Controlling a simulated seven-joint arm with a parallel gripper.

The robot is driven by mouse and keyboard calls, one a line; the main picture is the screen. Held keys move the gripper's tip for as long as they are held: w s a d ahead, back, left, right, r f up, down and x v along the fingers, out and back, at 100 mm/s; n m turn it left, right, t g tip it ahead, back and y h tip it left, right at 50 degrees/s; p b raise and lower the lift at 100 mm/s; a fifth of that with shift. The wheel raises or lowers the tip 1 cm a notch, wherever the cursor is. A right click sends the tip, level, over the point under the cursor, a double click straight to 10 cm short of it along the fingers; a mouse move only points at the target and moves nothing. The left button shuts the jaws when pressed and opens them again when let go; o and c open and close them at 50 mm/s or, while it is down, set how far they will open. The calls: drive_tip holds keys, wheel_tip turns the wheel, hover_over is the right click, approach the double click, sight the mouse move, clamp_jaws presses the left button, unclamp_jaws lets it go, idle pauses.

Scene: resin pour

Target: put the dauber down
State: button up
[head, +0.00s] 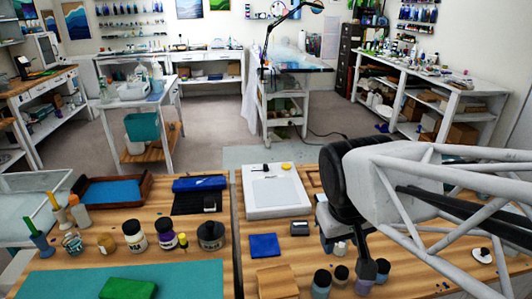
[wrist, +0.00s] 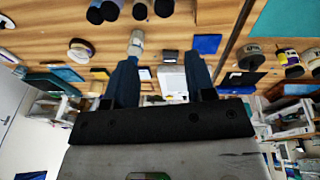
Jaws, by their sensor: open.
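My gripper (wrist: 162,60) is open in the wrist view, with its two blue-grey fingers wide apart and nothing shut between them. In the head view my gripper (head: 366,269) is at the lower right, low over the wooden bench, and mostly hidden behind my own wrist. A small pale, bottle-like thing (wrist: 137,40) stands just beyond the tip of the left finger in the wrist view; whether they touch I cannot tell. It may be the dauber, but this is not clear. In the head view a small pale-topped thing (head: 341,248) stands left of my gripper.
Several dark-lidded jars (head: 321,283) stand close to my gripper at the front. A blue square (head: 264,246) lies to their left, behind a wooden block (head: 285,281). A white tray (head: 274,192) lies farther back. More jars (head: 211,236) stand on the left bench.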

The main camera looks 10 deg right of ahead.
drive_tip(key=shift+s+a+m+t+y, duration=0.15)
drive_tip(key=shift+s+a+m+y, duration=0.15)
drive_tip(key=shift+s, duration=0.35)
drive_tip(key=shift+s+a+m+t+y, duration=0.2)
drive_tip(key=shift+s+a, duration=0.15)
drive_tip(key=shift+s, duration=0.25)
